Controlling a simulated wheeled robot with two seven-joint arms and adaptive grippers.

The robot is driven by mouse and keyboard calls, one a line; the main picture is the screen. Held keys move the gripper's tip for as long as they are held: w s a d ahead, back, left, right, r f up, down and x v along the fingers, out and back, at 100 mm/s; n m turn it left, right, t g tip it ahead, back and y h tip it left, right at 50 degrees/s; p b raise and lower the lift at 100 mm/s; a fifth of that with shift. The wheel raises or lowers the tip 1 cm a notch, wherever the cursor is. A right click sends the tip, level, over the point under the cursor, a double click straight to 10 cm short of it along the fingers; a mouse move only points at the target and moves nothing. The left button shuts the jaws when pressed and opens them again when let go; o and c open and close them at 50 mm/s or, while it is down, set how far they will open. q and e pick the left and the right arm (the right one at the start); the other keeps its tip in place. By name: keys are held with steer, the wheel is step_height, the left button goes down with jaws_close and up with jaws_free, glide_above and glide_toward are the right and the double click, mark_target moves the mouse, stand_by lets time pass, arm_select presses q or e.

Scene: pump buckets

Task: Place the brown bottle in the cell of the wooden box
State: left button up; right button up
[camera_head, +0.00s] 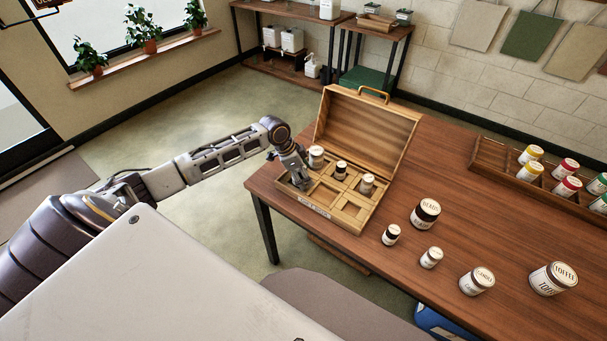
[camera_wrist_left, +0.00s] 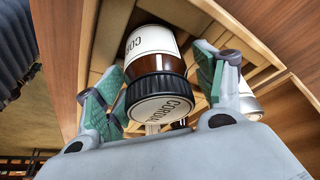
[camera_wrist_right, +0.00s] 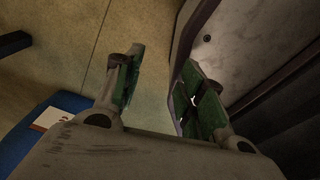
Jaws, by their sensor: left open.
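The brown bottle (camera_wrist_left: 162,83) has a black cap and a white label. In the left wrist view it stands between the fingers of my left gripper (camera_wrist_left: 158,88), which are spread apart with gaps beside it. The wooden box (camera_head: 349,219) stands open on the table, its lid (camera_head: 366,127) raised. My left gripper (camera_head: 297,184) reaches down over the box's left cells in the head view and hides the bottle there. The bottle appears to be within the box walls; its base is hidden. My right gripper (camera_wrist_right: 165,85) is open and empty, away from the table.
Several small jars occupy the box's back cells, including a black-capped one (camera_head: 341,170). Front cells show empty. Loose jars, including a large dark-lidded one (camera_head: 425,213), stand right of the box. A wooden rack (camera_head: 490,158) of coloured jars is at the table's back right.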

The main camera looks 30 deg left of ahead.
arm_select(q)
steer(key=shift+r, duration=0.1)
steer(key=shift+s+a+r, duration=0.1)
steer(key=shift+a+r, duration=0.05)
steer(key=shift+r, duration=0.3)
steer(key=v, duration=0.4)
steer(key=shift+r, duration=0.2)
steer(key=v, duration=0.5)
steer(key=shift+s+a+r, duration=0.1)
steer(key=shift+s, duration=0.05)
steer(key=shift+s+a+r, duration=0.15)
steer(key=shift+s+r, duration=0.05)
steer(key=shift+r, duration=0.45)
arm_select(e)
steer(key=shift+a+r, duration=0.15)
steer(key=shift+s, duration=0.15)
steer(key=shift+s, duration=0.8)
